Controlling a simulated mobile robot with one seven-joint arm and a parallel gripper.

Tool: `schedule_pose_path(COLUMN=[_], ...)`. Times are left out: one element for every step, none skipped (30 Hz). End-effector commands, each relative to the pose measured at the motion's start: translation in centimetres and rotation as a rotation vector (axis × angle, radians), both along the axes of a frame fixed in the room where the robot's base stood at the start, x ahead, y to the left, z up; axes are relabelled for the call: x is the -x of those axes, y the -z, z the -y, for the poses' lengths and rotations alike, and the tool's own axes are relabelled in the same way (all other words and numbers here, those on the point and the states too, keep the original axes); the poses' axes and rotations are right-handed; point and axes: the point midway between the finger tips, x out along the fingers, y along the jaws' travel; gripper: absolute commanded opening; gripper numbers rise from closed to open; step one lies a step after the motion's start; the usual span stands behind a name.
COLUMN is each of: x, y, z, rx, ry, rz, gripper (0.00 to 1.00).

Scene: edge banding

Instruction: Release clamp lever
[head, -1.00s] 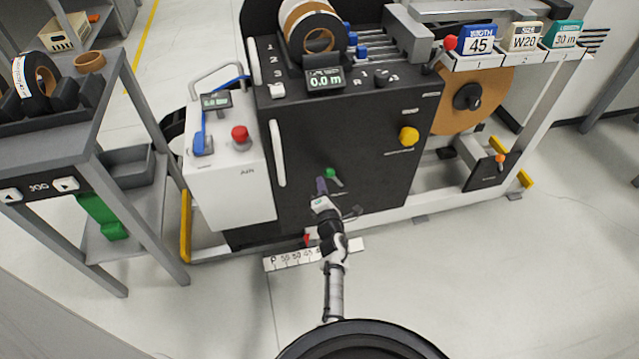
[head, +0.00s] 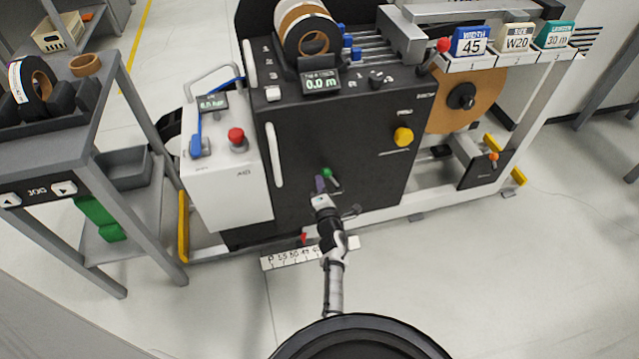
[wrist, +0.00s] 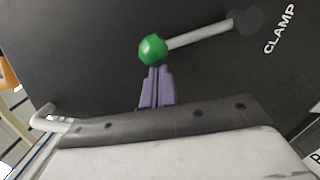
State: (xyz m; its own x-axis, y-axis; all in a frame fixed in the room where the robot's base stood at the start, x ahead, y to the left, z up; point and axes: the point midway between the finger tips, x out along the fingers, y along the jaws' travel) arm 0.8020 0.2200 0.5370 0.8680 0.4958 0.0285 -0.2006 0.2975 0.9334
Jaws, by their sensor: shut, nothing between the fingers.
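The clamp lever is a short grey rod with a green ball knob (wrist: 153,50) on the black machine front. In the wrist view its rod (wrist: 200,36) runs right and slightly up to a dark round pivot beside the word CLAMP. In the head view the green knob (head: 327,173) sits low on the front, with the rod pointing down to the right. My gripper (wrist: 157,70) has purple fingers, shut and empty. Its tips are right at the lower edge of the knob; I cannot tell if they touch. It also shows in the head view (head: 320,180).
A yellow knob (head: 403,137) is up and right on the black front. A vertical white handle (head: 274,155) is at left, beside a white unit with a red button (head: 237,136). A red-knobbed lever (head: 443,46) is on top. Open floor lies in front.

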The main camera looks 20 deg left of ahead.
Motion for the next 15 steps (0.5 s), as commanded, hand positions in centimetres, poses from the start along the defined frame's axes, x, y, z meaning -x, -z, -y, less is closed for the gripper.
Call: schedule_pose_path(x=[-0.2,-0.2,-0.3,-0.4,-0.4,-0.5,-0.6,-0.7,-0.9,-1.0,-1.2,-1.3,-1.5,-1.7,-1.9], y=[-0.4,-0.5,-0.7,-0.8,-1.0,-1.2,-1.4,-1.5,-1.7,-1.9,-2.1,-2.4,-2.5,-2.6,-2.8], z=[0.2,0.3,0.4,0.5,0.5,0.7,0.9,1.0,1.3,1.5,1.7,2.0,2.2,2.4,2.8], rx=[-0.011,-0.019,-0.031,-0.042,-0.053,-0.071,-0.087,-0.104,-0.128,-0.147,-0.17,-0.202,-0.226,-0.25,-0.282], ry=[0.003,0.003,0.004,0.003,0.003,0.003,0.004,0.004,0.004,0.005,0.006,0.005,0.006,0.006,0.006], rz=[-0.006,-0.012,-0.019,-0.028,-0.035,-0.047,-0.056,-0.068,-0.087,-0.099,-0.114,-0.136,-0.151,-0.168,-0.189], gripper=[0.0,0.0,0.0,0.0,0.0,0.0,0.0,0.0,0.0,0.0,0.0,0.0,0.0,0.0,0.0])
